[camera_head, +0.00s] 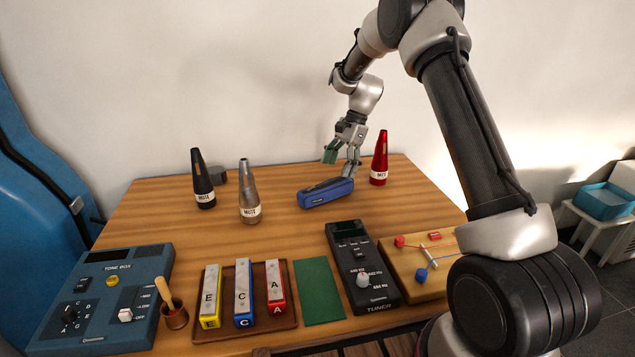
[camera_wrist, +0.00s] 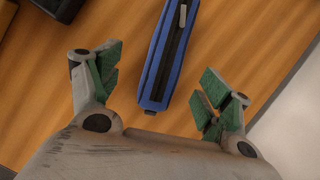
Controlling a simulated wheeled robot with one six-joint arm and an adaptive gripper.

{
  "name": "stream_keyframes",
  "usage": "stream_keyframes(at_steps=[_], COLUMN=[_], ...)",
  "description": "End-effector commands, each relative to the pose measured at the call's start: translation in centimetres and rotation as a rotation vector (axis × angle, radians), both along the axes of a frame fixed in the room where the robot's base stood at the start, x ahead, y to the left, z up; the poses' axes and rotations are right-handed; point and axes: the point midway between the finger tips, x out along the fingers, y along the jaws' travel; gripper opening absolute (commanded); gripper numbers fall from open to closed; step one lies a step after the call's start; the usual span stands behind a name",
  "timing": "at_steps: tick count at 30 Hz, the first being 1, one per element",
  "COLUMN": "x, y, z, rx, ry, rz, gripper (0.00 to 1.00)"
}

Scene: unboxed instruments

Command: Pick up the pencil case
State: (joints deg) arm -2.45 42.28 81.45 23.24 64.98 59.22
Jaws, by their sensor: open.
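The pencil case (camera_head: 326,193) is a long blue case lying on the wooden table, in front of my arm's end in the head view. In the wrist view the pencil case (camera_wrist: 169,55) shows its dark zip strip and a light zip pull, and its near end lies between my fingers in the picture. My gripper (camera_wrist: 158,88) is open and empty, with its green-padded fingers to either side of the case and apart from it. In the head view my gripper (camera_head: 341,160) is just behind the case, partly overlapping it; the exact height above it is hard to tell.
A red mute (camera_head: 380,160) stands close to the right of the case. A black mute (camera_head: 202,180) and a grey mute (camera_head: 249,193) stand to the left. The tuner (camera_head: 360,262), chime tray (camera_head: 291,320), green mat (camera_head: 318,291) and tone box (camera_head: 103,298) lie in front.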

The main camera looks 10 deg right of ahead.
Motion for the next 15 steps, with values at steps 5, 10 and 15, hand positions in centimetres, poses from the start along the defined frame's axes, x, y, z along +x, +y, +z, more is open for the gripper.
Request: stream_keyframes(at_steps=[5,10,15], x=[0.3,0.0,-0.3], y=[0.6,1.3,2.1], z=[-2.0,-3.7,-5.6], rx=[0.005,0.004,0.004], ry=[0.018,0.018,0.019], rz=[-0.022,-0.022,-0.019], gripper=[0.79,0.79,0.79])
